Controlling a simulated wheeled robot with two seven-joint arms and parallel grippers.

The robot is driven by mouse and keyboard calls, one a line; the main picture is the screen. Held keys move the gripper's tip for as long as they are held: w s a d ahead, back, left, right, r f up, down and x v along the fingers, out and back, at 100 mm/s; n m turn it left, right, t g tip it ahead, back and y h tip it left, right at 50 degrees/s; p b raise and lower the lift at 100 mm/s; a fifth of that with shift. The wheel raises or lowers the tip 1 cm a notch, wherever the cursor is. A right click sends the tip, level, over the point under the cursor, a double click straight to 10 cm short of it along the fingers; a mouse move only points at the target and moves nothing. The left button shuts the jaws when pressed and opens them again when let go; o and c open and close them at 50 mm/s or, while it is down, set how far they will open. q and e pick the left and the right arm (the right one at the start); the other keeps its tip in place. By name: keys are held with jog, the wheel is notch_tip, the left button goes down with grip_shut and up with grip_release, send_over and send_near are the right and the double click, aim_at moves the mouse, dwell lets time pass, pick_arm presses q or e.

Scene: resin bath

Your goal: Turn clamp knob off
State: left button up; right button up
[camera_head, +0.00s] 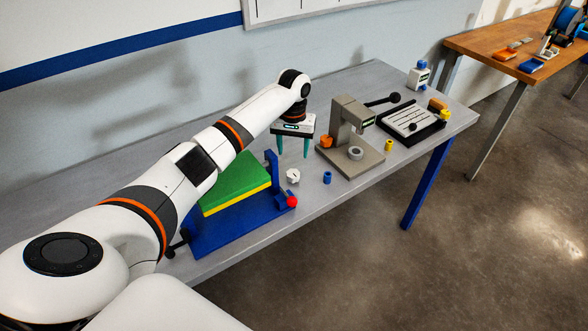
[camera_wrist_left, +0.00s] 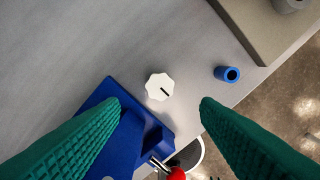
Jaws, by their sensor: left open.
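The clamp knob is a white, scalloped knob (camera_head: 293,176) with a dark mark on top, lying on the grey table beside the blue clamp base. It also shows in the left wrist view (camera_wrist_left: 159,87), between my fingers and beyond their tips. My left gripper (camera_head: 293,153) has teal fingers and is open and empty, pointing down above the table near the knob. Its fingers also fill the lower sides of the left wrist view (camera_wrist_left: 160,101). The blue clamp (camera_head: 238,228) holds a green and yellow block (camera_head: 236,184) and has a red ball (camera_head: 292,202) at its end. My right gripper is out of view.
A blue cylinder (camera_head: 327,177) stands right of the knob. A grey press stand (camera_head: 350,158) is behind it, with a yellow piece (camera_head: 388,145) and a black tray (camera_head: 411,122) farther right. The table's front edge is close to the cylinder.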

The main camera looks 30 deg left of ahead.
aim_at(293, 173)
pick_arm(q)
notch_tip(293, 173, down, 9)
jog(key=shift+f+p, duration=0.1)
jog(key=shift+p, duration=0.4)
jog(key=c, duration=1)
